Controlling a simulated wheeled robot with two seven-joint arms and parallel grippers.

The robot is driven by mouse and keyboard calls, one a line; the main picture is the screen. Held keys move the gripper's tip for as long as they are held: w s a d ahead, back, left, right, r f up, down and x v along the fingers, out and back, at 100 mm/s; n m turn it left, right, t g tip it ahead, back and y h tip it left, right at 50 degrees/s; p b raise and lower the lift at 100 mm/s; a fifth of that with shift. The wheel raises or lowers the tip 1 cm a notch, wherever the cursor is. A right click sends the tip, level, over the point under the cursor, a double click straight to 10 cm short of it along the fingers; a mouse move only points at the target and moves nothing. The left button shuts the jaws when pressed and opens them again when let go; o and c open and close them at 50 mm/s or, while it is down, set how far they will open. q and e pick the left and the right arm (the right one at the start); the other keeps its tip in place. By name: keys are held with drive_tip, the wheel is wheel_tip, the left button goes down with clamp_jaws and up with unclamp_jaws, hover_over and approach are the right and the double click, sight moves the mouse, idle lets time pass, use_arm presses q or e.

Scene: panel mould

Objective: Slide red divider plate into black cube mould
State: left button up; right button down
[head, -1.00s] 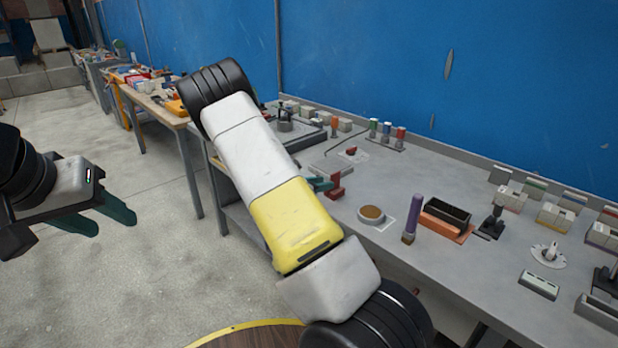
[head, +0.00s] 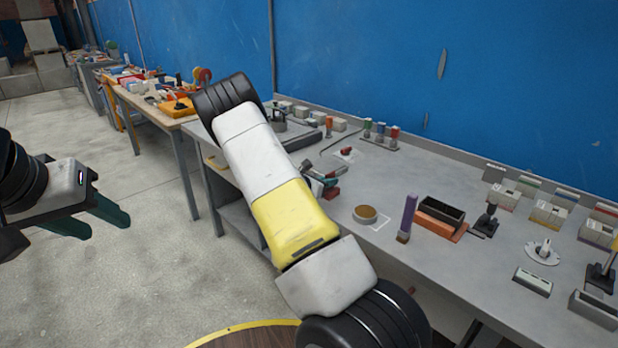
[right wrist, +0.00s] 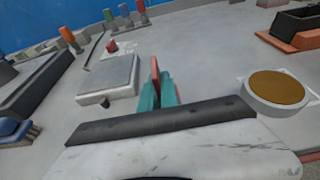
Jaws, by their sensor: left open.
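The black mould (head: 443,213) is an open-topped dark box in an orange tray on the grey bench; part of it also shows at the top right of the right wrist view (right wrist: 302,20). My right gripper (head: 322,176) is over the bench, left of the mould. In the right wrist view its teal fingers (right wrist: 157,93) are close together with the red divider plate (right wrist: 155,72) upright between them. The plate's lower part is hidden by the fingers. My left gripper (head: 100,222) is open and empty over the floor at the far left.
A round brown-topped disc (head: 365,214) and a purple-handled brush (head: 407,217) stand between my right gripper and the mould. A black upright tool (head: 487,220) is right of the mould. A grey square block (right wrist: 108,76) lies left of the fingers.

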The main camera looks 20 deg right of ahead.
idle(0.3)
drive_tip(key=shift+r, duration=0.6)
wheel_tip(320, 180, up, 2)
drive_tip(key=shift+r, duration=0.1)
drive_tip(key=s+a, duration=0.2)
drive_tip(key=s, duration=0.5)
drive_tip(key=s+a+r, duration=0.1)
drive_tip(key=s+a, duration=0.1)
drive_tip(key=s, duration=0.6)
drive_tip(key=shift+s+r, duration=0.3)
drive_tip(key=shift+d, duration=0.1)
drive_tip(key=w+a+r+n+t+y, duration=0.2)
drive_tip(key=a+n+y, duration=0.1)
drive_tip(key=a, duration=0.4)
drive_tip(key=w+a+r+n+t+y, duration=0.2)
drive_tip(key=a+r+n+t+y, duration=0.1)
drive_tip(key=a, duration=0.4)
drive_tip(key=w+a+r+n+t+y, duration=0.3)
drive_tip(key=a+n, duration=0.1)
drive_tip(key=a, duration=0.3)
drive_tip(key=shift+d, duration=0.15)
